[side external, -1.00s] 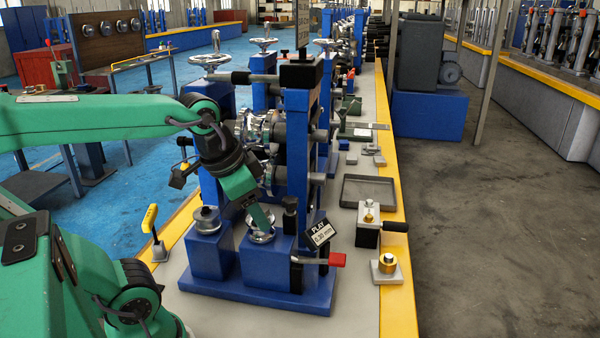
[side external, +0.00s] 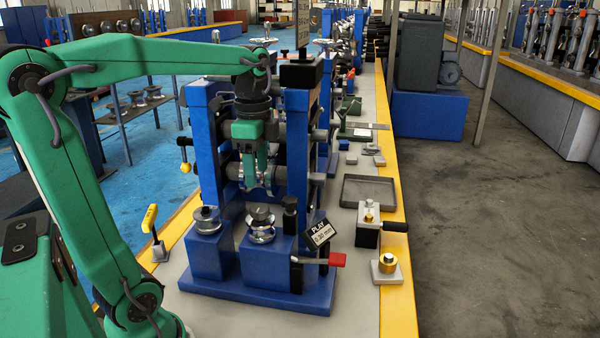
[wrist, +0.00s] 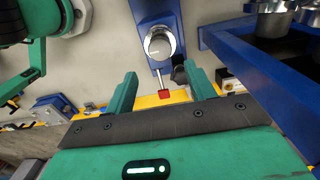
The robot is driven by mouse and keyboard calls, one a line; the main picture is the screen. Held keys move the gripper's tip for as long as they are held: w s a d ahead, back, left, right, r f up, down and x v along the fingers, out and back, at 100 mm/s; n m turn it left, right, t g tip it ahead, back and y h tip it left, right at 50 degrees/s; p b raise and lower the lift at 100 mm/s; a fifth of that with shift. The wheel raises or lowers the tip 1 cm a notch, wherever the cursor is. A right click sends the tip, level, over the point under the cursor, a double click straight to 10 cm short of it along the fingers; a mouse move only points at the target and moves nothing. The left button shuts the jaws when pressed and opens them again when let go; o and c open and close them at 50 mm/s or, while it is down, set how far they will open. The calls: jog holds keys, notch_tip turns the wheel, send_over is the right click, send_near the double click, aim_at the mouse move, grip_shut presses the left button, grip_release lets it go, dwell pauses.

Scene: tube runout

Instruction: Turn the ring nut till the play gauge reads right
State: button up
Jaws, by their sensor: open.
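The ring nut (side external: 261,234) is a shiny silver ring on top of the front blue block of the stand. In the wrist view it shows as a round silver cap (wrist: 160,43) with a pale mark on its face. My gripper (side external: 257,188) is above the nut, pointing down, open and empty. Its two green fingers (wrist: 163,82) are apart and clear of the nut. The play gauge (side external: 321,235) is a small tilted plate right of the nut. It reads PLAY and about 0.30 mm; the last digits are small and hard to tell.
A red-handled lever (side external: 336,259) sticks out right of the nut's block. A second blue block with a silver roller (side external: 207,219) stands to the left. Blue uprights (side external: 298,150) rise close around my gripper. A grey tray (side external: 368,190) and brass-topped fixture (side external: 387,263) lie to the right.

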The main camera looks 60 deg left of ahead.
aim_at(259, 207)
jog(key=shift+f, duration=0.15)
jog(key=shift+f, duration=3.8)
jog(key=shift+f, duration=0.1)
jog(key=c, duration=0.8)
jog(key=shift+o, duration=0.2)
